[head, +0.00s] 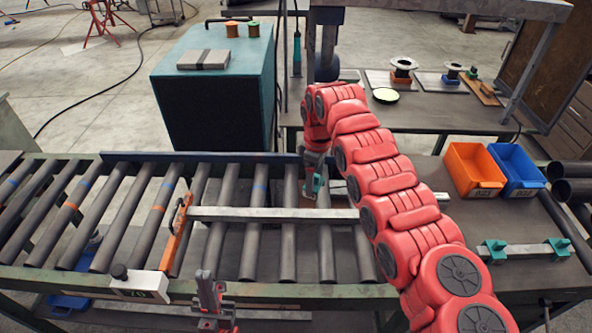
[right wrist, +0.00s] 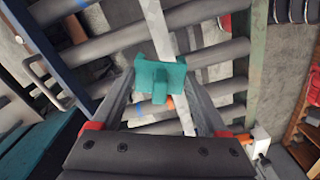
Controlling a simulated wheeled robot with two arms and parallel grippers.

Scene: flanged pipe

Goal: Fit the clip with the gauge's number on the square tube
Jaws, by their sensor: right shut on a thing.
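The pale square tube (head: 265,214) lies across the conveyor rollers. It also runs behind the clip in the right wrist view (right wrist: 155,22). My right gripper (head: 314,183) is shut on a teal clip (right wrist: 160,78), over or beside the tube. Contact between clip and tube cannot be told, and no number is readable on the clip. A white box with a black knob and dark display (head: 140,286), probably the gauge, sits at the conveyor's front edge; its number is too small to read.
An orange clamp (head: 178,235) stands at the tube's left end. Orange (head: 475,169) and blue (head: 516,170) bins stand right. A short bar with teal ends (head: 525,251) lies on the right table.

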